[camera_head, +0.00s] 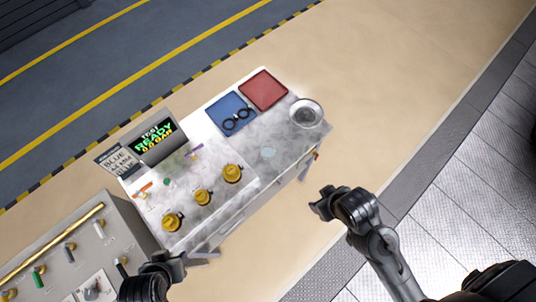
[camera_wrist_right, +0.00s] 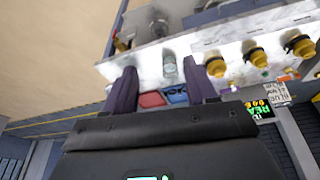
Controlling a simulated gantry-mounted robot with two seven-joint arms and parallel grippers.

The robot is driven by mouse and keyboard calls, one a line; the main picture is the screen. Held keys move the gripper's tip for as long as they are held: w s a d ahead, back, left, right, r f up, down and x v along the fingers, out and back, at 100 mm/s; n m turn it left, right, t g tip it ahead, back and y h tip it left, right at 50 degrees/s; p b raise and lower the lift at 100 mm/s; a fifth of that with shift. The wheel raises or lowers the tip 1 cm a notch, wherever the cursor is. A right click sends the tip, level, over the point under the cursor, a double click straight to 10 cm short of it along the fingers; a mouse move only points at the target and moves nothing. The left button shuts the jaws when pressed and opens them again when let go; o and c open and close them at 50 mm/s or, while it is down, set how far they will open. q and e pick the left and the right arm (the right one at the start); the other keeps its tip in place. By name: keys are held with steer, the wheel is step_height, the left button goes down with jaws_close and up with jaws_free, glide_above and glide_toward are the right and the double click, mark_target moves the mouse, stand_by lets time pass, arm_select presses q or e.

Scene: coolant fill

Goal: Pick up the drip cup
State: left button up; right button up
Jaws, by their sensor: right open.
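A small, pale, clear cup-like thing (camera_head: 268,153) stands on the marbled bench top near its front edge; it looks like the drip cup. In the right wrist view the clear cup (camera_wrist_right: 169,66) shows beyond the fingers, between them in the picture. A round silvery dish (camera_head: 306,113) sits at the bench's right corner. My right gripper (camera_head: 322,205) is open and empty, off the front of the bench, to the right of and below the cup in the picture. My left gripper (camera_head: 190,260) is at the bench's lower left corner; its jaws are unclear.
Several yellow-capped fittings (camera_head: 203,197) stand left of the cup. A blue mat (camera_head: 231,112) with black rings and a red mat (camera_head: 263,90) lie behind it. A display (camera_head: 158,139) stands at the back left. Tools hang at the bench's right end (camera_head: 310,163). A grey panel (camera_head: 60,255) is at left.

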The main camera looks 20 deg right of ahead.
stand_by(0.3)
steer(key=shift+o, duration=0.2)
steer(key=o, duration=0.3)
